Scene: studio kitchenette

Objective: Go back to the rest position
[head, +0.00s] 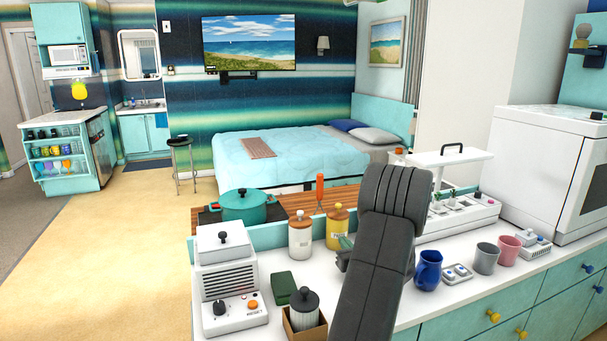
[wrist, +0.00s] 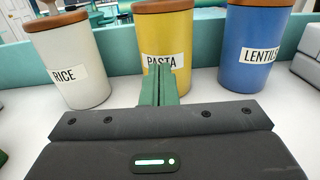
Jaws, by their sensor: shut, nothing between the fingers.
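My gripper (wrist: 158,88) is shut and empty, its green fingers together in the wrist view, pointing at the yellow PASTA jar (wrist: 166,52). I cannot tell whether they touch it. The white RICE jar (wrist: 72,62) stands to the left and the blue LENTILS jar (wrist: 250,52) to the right. In the head view my gripper (head: 346,243) is mostly hidden behind my dark arm, low over the white counter. The RICE jar (head: 300,236) and PASTA jar (head: 337,224) stand just to its left; the LENTILS jar is hidden there.
A white appliance (head: 228,285), a green box (head: 284,288) and a lidded grey canister (head: 304,308) stand on the left of the counter. A blue mug (head: 428,270), grey cup (head: 485,259) and pink cup (head: 509,250) stand right of my arm. A teal pot (head: 246,206) is behind.

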